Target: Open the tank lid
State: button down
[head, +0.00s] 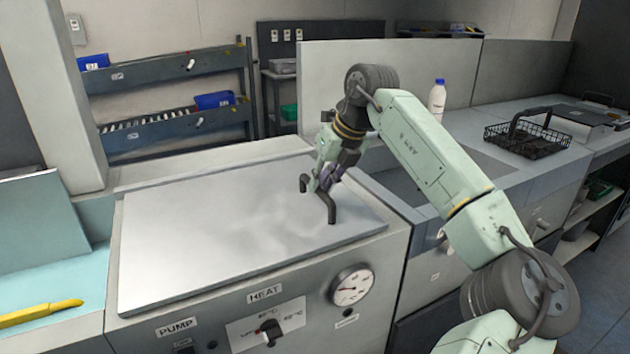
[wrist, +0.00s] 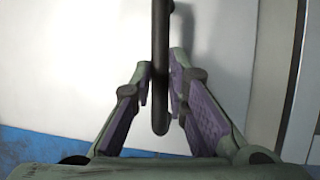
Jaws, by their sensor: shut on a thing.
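The tank lid (head: 220,235) is a flat, light metal panel lying closed on top of the tank. Its dark handle (head: 331,208) is a bent bar near the right edge of the lid. My gripper (head: 322,186) is at this handle, shut on its bar. In the wrist view the handle (wrist: 160,60) runs upright between the purple-padded fingers of my gripper (wrist: 160,95). The pale lid (wrist: 70,70) lies behind it. My arm hides part of the area behind the handle in the head view.
The tank front carries a round gauge (head: 351,287) and a heat knob (head: 270,332). Right of the tank are a sink counter, a white bottle (head: 437,100) and a black wire basket (head: 527,139). A partition (head: 330,80) stands behind. A yellow object (head: 40,312) lies at left.

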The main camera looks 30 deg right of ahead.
jog(key=shift+d, duration=0.25)
jog(key=c, duration=1.6)
grip_release()
jog(key=shift+d, duration=0.1)
jog(key=shift+o, duration=0.2)
jog(key=v, duration=1.2)
